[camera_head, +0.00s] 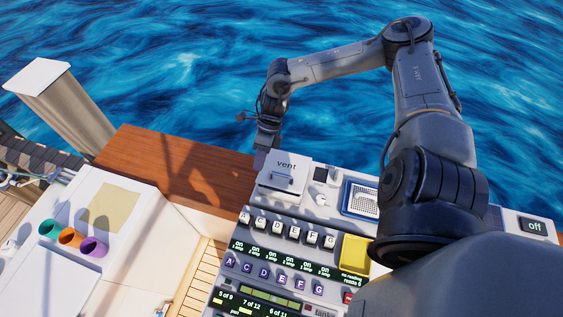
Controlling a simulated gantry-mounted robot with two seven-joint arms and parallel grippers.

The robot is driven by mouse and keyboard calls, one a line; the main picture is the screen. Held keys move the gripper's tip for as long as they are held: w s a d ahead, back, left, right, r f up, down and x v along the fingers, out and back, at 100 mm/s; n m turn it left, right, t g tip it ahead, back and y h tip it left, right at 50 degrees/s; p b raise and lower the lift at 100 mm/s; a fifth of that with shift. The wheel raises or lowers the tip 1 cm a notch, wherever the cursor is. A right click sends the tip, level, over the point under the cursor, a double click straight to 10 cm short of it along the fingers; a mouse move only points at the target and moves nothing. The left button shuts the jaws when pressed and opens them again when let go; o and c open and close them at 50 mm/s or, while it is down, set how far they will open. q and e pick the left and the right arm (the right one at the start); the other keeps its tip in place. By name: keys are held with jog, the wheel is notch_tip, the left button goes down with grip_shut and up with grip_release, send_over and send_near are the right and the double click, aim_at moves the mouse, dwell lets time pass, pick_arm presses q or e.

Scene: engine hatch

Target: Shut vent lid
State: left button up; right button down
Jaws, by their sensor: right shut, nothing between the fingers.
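The white vent box (270,191) stands at the upper left of the control panel. Its lid (297,166) bears the word "vent" and has a small handle (283,181). The lid looks tilted, but I cannot tell how far open it is. My right arm reaches over from the right, and my right gripper (262,157) points down at the far left edge of the lid. It is shut and empty. Whether it touches the lid is unclear, as its fingertips are partly hidden. My left gripper is not in view.
The control panel holds rows of switches, a yellow pad (355,254) and a blue-framed grille (361,199). A wooden deck edge (185,168) runs left of the vent. Green, orange and purple cups (94,247) sit on a white counter at left. Water lies beyond.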

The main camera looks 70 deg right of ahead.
pick_arm(q)
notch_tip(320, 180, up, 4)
jog(key=p, duration=0.3)
pick_arm(e)
jog(key=s+d+r+m+g+h, duration=0.15)
jog(key=s+d, duration=0.35)
jog(key=d, duration=0.6)
jog(key=shift+n+t+h, duration=0.25)
jog(key=b+x, duration=0.4)
jog(key=x, duration=0.7)
jog(key=shift+d+f+b, duration=0.1)
jog(key=shift+f+b, duration=0.05)
jog(key=shift+b, duration=0.25)
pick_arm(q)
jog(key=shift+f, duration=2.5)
pick_arm(e)
jog(key=shift+x, duration=1)
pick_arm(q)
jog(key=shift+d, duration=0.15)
